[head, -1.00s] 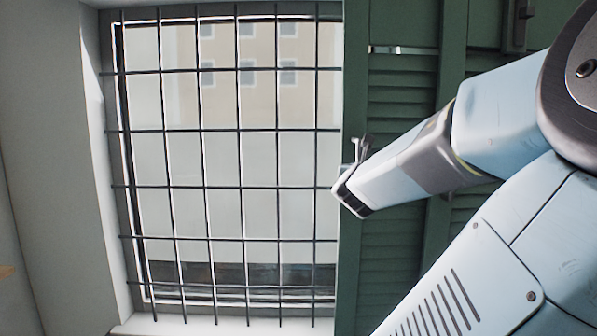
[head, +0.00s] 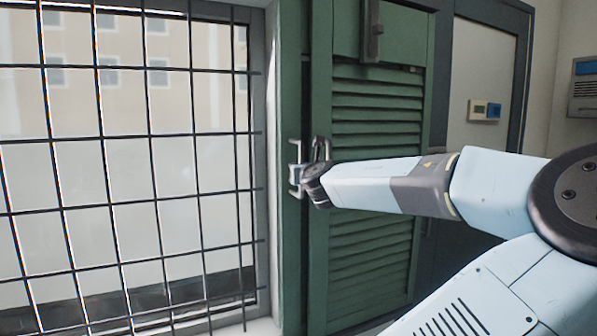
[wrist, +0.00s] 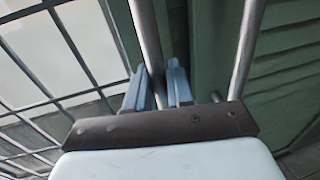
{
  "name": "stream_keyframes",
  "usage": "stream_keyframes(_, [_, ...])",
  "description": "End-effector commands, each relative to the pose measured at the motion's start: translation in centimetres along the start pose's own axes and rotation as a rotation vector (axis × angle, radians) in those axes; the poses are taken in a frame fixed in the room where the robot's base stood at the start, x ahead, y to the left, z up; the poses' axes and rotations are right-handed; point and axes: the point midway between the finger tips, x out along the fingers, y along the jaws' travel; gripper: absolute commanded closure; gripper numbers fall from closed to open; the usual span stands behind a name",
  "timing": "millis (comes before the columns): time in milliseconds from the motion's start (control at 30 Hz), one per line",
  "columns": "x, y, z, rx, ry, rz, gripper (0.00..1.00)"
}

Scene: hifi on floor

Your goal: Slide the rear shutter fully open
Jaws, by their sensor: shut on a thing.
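The green louvred shutter (head: 370,215) stands to the right of the barred window in the head view. Its left edge is beside the window's right frame, and the panes look uncovered. A pale metal handle (head: 295,168) sits near the shutter's left edge. My gripper (head: 308,182) is at this handle. In the wrist view my gripper (wrist: 157,88) has its two blue-grey fingers on either side of a metal bar (wrist: 149,40), shut on it. The fingertips are partly hidden in the head view.
A barred window (head: 130,160) fills the left. A second metal bar (wrist: 246,50) runs close to the right of my fingers in the wrist view. A dark latch (head: 373,30) is higher on the green panel. A wall-mounted control box (head: 484,110) is farther right.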

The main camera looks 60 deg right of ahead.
Motion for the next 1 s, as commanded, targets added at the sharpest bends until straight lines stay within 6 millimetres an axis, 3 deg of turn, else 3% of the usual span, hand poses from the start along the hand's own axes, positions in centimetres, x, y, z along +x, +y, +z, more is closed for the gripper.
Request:
stream_keyframes(300, [0.1,-0.4,0.2,0.001,-0.005,-0.007,1.00])
stream_keyframes(333, [0.1,-0.4,0.2,0.001,-0.005,-0.008,0.76])
stream_keyframes(467, [0.1,-0.3,0.2,0.000,-0.005,-0.006,0.63])
stream_keyframes(767, [0.0,-0.1,0.2,0.000,-0.004,-0.002,0.62])
stream_keyframes(1000, [-1.8,-0.2,0.2,0.000,-0.004,-0.003,0.62])
